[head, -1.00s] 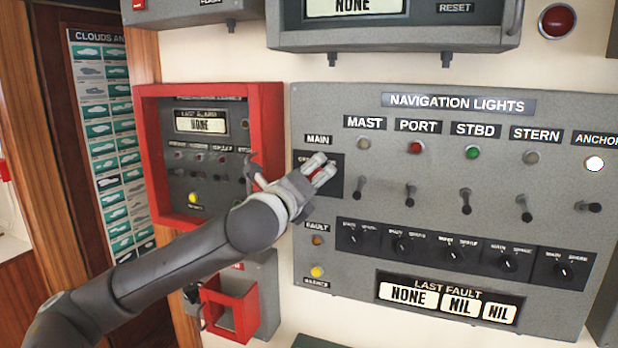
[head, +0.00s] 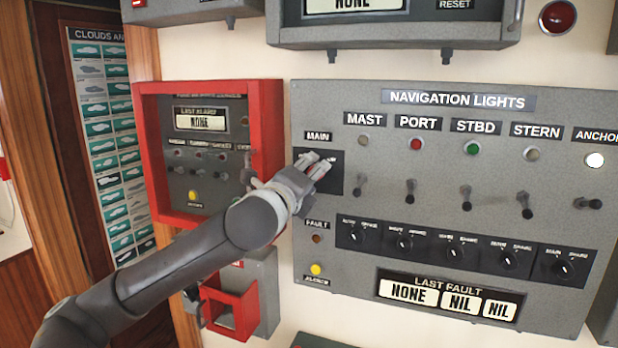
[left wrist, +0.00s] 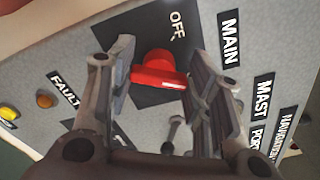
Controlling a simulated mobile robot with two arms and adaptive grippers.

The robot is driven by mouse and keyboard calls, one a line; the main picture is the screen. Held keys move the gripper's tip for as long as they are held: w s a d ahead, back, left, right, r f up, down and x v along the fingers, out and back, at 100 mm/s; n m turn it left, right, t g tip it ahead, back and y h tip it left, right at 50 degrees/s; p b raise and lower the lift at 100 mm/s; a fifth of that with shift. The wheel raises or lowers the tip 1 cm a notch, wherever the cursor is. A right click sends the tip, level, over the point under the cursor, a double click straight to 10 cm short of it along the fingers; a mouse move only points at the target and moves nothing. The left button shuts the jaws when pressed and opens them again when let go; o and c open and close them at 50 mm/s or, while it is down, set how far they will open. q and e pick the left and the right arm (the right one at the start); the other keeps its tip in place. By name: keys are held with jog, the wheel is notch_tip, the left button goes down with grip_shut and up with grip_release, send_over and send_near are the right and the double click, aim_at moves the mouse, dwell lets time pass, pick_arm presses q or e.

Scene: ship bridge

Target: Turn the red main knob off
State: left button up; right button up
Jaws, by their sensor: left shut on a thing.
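The red main knob (left wrist: 160,72) is on a black plate (left wrist: 132,42) with an OFF label (left wrist: 177,25), beside the MAIN label (left wrist: 230,38) in the left wrist view. My left gripper (left wrist: 165,80) has its fingers on either side of the knob and is shut on it. In the head view my left gripper (head: 316,166) is at the MAIN plate (head: 334,180), below the MAIN label (head: 318,137), and its fingers hide most of the knob. My right gripper is not in view.
The grey navigation lights panel (head: 460,125) carries several toggle switches, such as the mast switch (head: 360,186), right of the knob. A red-framed alarm panel (head: 263,100) stands close left of my gripper. A red open box (head: 232,318) sits below my arm.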

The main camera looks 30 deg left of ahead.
pick_arm(q)
jog(key=shift+f+n+b, duration=0.2)
jog(key=shift+n+b, duration=0.35)
jog(key=shift+n, duration=3.2)
jog(key=shift+f+n+b, duration=0.15)
jog(key=shift+n+b, duration=0.35)
jog(key=shift+n, duration=3.25)
jog(key=o, duration=1)
